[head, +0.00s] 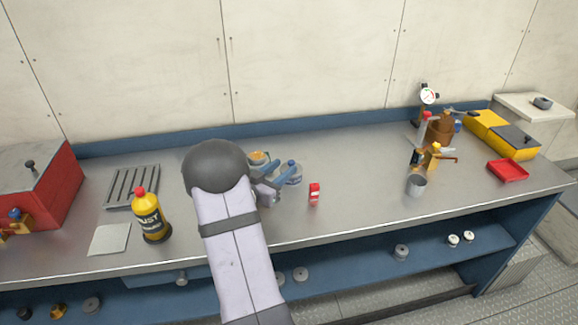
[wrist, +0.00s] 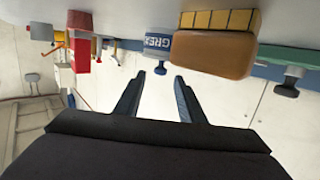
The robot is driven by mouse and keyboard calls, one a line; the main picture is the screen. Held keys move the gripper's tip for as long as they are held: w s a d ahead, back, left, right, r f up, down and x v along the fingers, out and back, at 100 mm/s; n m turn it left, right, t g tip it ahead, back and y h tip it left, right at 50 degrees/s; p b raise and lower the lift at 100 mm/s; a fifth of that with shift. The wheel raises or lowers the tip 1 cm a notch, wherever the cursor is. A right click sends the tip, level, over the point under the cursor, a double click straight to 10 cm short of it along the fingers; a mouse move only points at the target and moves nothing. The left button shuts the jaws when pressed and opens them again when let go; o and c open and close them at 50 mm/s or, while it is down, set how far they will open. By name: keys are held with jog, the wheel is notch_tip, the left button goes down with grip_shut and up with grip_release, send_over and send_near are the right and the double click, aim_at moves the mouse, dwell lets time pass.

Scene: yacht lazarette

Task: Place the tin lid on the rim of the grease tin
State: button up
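The grease tin (wrist: 157,46), with blue-and-white lettering, shows in the upside-down wrist view and appears as a small pale-blue round thing (head: 291,176) right of my arm in the head view. A dark blue knob (wrist: 160,69) shows at its end away from the bench. This may be the tin lid's knob; I cannot tell whether a lid sits on the rim. My gripper (wrist: 158,84) is open and empty, its fingers apart, with the knob seen between the tips. In the head view my gripper (head: 277,181) is just left of the tin, partly hidden by my arm.
A brown-orange block with a yellow gridded face (wrist: 212,52) is beside the tin. A small red box (head: 314,194) stands to the right, a metal cup (head: 417,185) farther right. A yellow bottle (head: 150,217) stands left. The bench front between box and cup is clear.

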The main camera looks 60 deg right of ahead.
jog(key=a, duration=0.3)
jog(key=a+r, duration=0.1)
jog(key=a, duration=0.2)
jog(key=shift+a+r+b, duration=0.1)
jog(key=shift+a+b, duration=0.05)
jog(key=shift+b, duration=0.25)
jog(key=shift+w+a+r+t, duration=0.15)
jog(key=shift+w+r+t, duration=0.1)
jog(key=shift+w+t, duration=0.1)
jog(key=w+a+r+n+t+y+p, duration=0.3)
jog(key=w+a+r+t+y+p, duration=0.3)
jog(key=a, duration=0.6)
jog(key=w+a+r+n+t+y+p, duration=0.35)
jog(key=w+a, duration=0.35)
jog(key=a, duration=0.4)
jog(key=s+a+f+n+g+y, duration=0.2)
jog(key=s+a+f+n+y, duration=0.15)
jog(key=a, duration=0.45)
jog(key=s+a+f+n+g+y, duration=0.2)
jog(key=s+a+f+n+y, duration=0.15)
jog(key=a, duration=0.45)
jog(key=s+f+n+g+b, duration=0.1)
jog(key=s+f+n+g, duration=0.1)
jog(key=s, duration=0.5)
jog(key=s+a+f+n+g, duration=0.1)
jog(key=s+g, duration=0.3)
jog(key=s, duration=0.4)
jog(key=shift+s+f+n+b, duration=0.25)
jog(key=shift+f+n+b, duration=0.1)
jog(key=shift+f+n, duration=0.5)
